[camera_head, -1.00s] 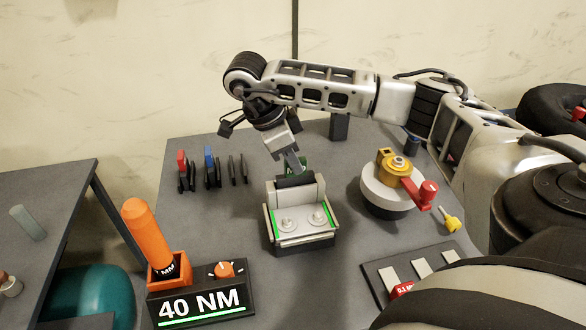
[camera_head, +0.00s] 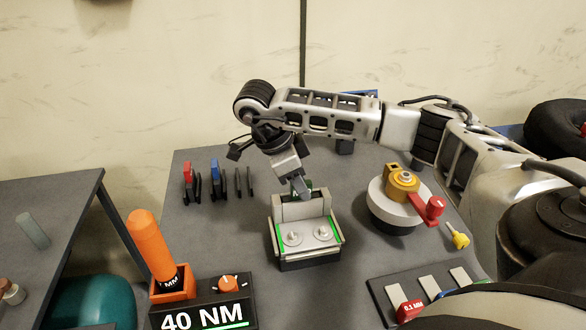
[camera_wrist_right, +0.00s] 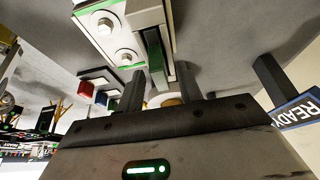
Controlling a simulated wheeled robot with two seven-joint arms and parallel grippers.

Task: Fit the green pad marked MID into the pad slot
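The pad fixture (camera_head: 310,258) is a grey block with two round studs and green strips, standing mid-table in the head view. The green pad (camera_wrist_right: 157,62), with a dark backing, stands on edge against the fixture's rear plate in the right wrist view, apparently in the slot. Its MID mark is not readable. In the head view only a little green shows behind my right gripper (camera_head: 302,192). The right fingers (camera_wrist_right: 160,90) stand apart on either side of the pad, with visible gaps. How deep the pad sits is hidden. My left gripper is not in view.
A red pad (camera_head: 188,174) and a blue pad (camera_head: 214,171) stand in the rack at back left. A turntable with a red handle (camera_head: 434,207) is on the right. An orange tool (camera_head: 150,245) and the 40 NM box (camera_head: 205,315) stand front left.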

